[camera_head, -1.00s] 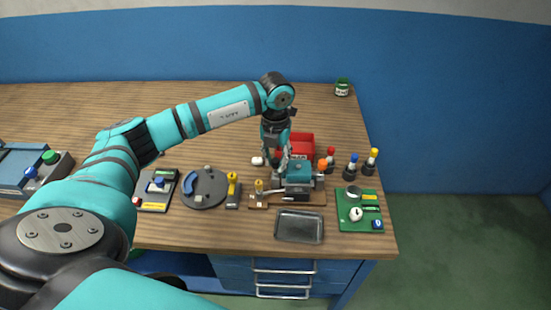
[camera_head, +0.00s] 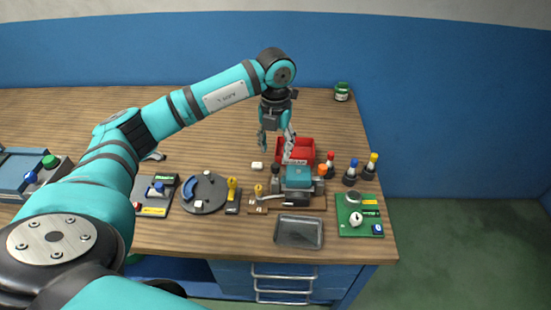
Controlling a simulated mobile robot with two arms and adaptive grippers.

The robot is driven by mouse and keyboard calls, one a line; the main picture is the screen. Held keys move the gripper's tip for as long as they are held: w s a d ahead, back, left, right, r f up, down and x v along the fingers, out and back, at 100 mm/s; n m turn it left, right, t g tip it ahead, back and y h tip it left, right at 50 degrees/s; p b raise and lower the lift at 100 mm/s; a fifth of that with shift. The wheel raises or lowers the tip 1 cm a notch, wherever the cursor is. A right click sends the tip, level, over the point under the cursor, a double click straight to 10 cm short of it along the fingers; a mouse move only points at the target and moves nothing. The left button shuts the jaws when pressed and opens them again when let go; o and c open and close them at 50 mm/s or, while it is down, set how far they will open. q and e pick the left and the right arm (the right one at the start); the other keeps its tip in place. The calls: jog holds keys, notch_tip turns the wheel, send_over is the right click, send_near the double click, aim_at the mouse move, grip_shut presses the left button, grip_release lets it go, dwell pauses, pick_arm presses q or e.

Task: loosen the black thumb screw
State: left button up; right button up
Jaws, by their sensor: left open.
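A teal device (camera_head: 298,178) stands on a wooden base near the front right of the bench, with an orange knob (camera_head: 322,170) on its right. A small black knob (camera_head: 275,169) at its left side looks like the black thumb screw; it is too small to see its thread or how far out it sits. My left gripper (camera_head: 276,151) hangs above and behind this knob, pointing down. Its fingers are spread apart, empty, and clear of the knob. My right gripper is out of view.
A red bin (camera_head: 297,150) stands behind the device, and a grey tray (camera_head: 299,232) lies in front. Screwdrivers stand to the right, above a green board (camera_head: 359,215). A round dark plate (camera_head: 205,193) and a yellow-handled clamp (camera_head: 232,194) lie left. The bench's back is mostly clear.

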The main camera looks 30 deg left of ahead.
aim_at(275, 165)
pick_arm(q)
notch_tip(275, 165, up, 6)
jog(key=shift+f, duration=0.25)
dwell(0.5)
